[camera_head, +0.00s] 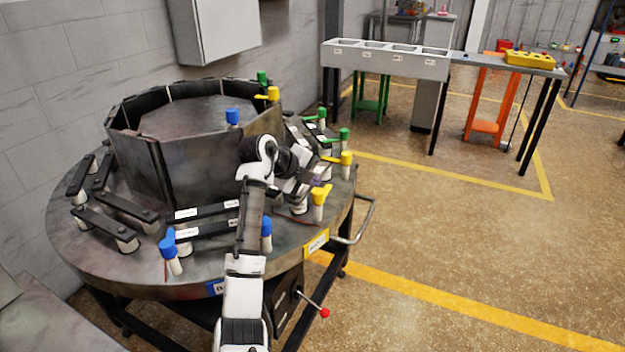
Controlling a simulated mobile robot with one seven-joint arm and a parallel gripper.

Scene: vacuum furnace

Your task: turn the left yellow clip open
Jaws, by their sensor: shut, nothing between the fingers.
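Several clips with coloured caps stand on the round dark table (75,235). A yellow clip (320,194) on a white post stands near the front right rim, above a yellow label. A second yellow clip (346,158) stands further back to its right, and another yellow one (272,94) is at the back by the octagonal housing. I cannot tell for sure which one counts as left. My gripper (317,181) is shut and empty, just behind and above the front yellow clip. Contact cannot be told, and my arm hides part of the table.
Blue clips (170,248) stand at the front, and green clips (344,135) at the right and back. Dark labelled bars (200,212) lie between the posts. The octagonal housing (175,150) fills the table's middle. A metal handle (368,215) juts out right. The floor to the right is clear.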

